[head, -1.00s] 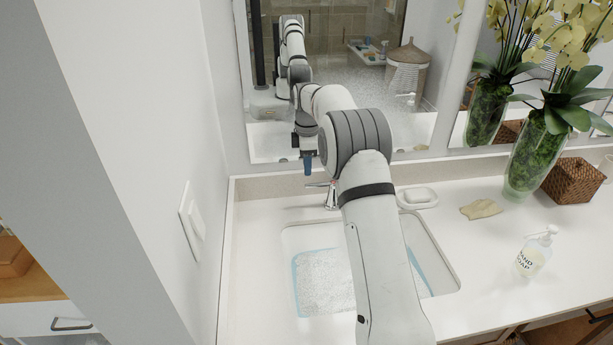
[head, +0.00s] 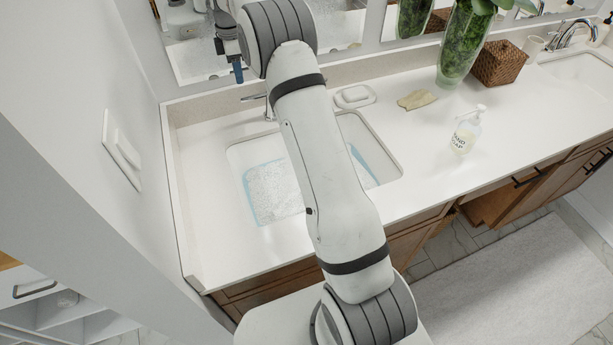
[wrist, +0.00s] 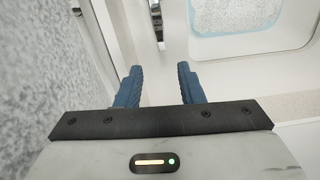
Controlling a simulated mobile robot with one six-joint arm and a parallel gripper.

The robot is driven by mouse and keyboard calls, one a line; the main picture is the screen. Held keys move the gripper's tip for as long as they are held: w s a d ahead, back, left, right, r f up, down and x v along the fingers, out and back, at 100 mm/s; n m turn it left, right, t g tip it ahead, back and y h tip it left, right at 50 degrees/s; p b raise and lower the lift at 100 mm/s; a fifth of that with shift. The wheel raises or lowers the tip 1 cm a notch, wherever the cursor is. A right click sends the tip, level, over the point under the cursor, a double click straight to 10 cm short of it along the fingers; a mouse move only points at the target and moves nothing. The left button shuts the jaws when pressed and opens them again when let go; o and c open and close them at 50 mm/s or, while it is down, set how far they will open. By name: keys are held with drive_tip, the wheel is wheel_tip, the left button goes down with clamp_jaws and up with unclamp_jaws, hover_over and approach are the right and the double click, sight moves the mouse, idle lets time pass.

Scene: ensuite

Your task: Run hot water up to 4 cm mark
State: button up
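The sink basin (head: 236,157) is a white undermount bowl, partly hidden behind my arm. In it lies pale, speckled water (head: 272,192) with a light blue edge; the water also shows at the top right of the wrist view (wrist: 250,14). I cannot make out a 4 cm mark. The chrome faucet (head: 268,106) stands behind the basin, its lever pointing left. My gripper (head: 238,72) is up behind and left of the faucet, near the mirror. In the wrist view its two blue fingers (wrist: 158,76) are apart with nothing between them.
A green vase (head: 461,45) and a woven basket (head: 499,62) are farther back. A wall (head: 85,130) closes the left side.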

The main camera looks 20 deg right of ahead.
sight(258, 97)
drive_tip(key=shift+m, duration=0.3)
drive_tip(key=shift+c, duration=1.4)
drive_tip(key=shift+m, duration=0.5)
drive_tip(key=shift+c, duration=0.8)
drive_tip(key=m, duration=0.2)
drive_tip(key=m+t, duration=0.1)
drive_tip(key=shift+s+d+r+m, duration=0.2)
drive_tip(key=shift+d+m, duration=0.1)
drive_tip(key=c, duration=0.3)
drive_tip(key=shift+s+d+r+m+t, duration=0.15)
drive_tip(key=shift+m+t, duration=0.25)
drive_tip(key=shift+m, duration=0.6)
clamp_jaws()
wheel_tip(258, 97, down, 9)
drive_tip(key=w+m+t+p, duration=0.2)
drive_tip(key=m, duration=0.7)
drive_tip(key=shift+d+r+m, duration=0.2)
drive_tip(key=shift+d+m, duration=0.2)
drive_tip(key=shift+d, duration=0.05)
